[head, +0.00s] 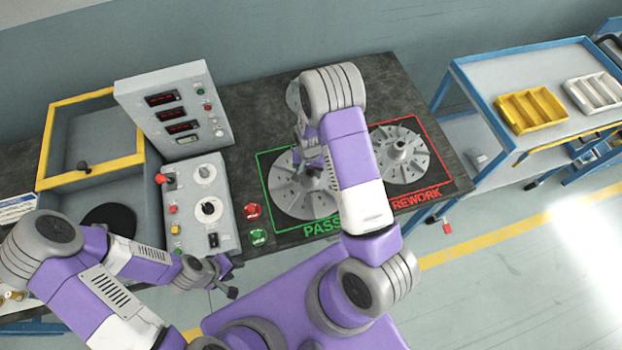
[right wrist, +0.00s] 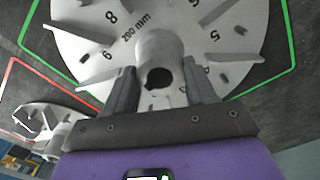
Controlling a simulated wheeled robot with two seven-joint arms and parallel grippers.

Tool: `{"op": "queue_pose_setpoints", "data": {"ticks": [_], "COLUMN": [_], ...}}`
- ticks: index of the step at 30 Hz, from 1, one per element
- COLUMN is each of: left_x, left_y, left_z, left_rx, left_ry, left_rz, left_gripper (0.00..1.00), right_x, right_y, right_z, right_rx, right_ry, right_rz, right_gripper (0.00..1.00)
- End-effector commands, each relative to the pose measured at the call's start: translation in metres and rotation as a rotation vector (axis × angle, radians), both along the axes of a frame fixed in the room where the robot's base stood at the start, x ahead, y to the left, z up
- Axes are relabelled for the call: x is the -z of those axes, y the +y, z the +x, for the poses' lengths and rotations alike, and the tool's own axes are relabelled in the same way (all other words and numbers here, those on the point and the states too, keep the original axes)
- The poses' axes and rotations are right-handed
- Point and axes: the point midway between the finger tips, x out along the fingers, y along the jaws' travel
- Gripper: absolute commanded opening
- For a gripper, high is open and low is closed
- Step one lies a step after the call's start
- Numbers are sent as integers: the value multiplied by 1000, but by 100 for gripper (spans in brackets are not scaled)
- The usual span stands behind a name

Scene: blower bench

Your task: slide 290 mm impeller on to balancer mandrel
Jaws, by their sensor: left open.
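A grey bladed impeller (head: 290,199) lies in the green PASS outline in the head view, partly hidden by my right arm. A second, smaller impeller (head: 412,160) lies in the red REWORK outline. My left gripper (head: 228,277) is open and empty, in front of the control box. I cannot clearly pick out the mandrel.
A grey control box (head: 195,205) and a display unit (head: 180,108) stand left of the PASS area. A yellow-framed enclosure (head: 92,140) is at the far left, with a dark round opening or plate (head: 108,220) near it. A blue-framed cart (head: 500,70) with a yellow tray (head: 531,110) stands right.

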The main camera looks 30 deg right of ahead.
Motion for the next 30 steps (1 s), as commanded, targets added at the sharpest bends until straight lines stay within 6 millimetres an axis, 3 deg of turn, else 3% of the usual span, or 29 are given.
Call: {"op": "queue_pose_setpoints", "data": {"ticks": [1,6,30], "left_x": [0,0,-26], "left_y": [0,0,0], "left_z": [0,0,0], "left_rx": [0,0,0], "left_ry": [0,0,0], "left_rz": [0,0,0], "left_gripper": [43,43,43], "right_x": [0,0,-37], "right_y": [0,0,0], "right_z": [0,0,1], "right_rx": [0,0,0], "right_ry": [0,-1,-2], "right_rz": [0,1,1], "right_gripper": [47,21,21]}}
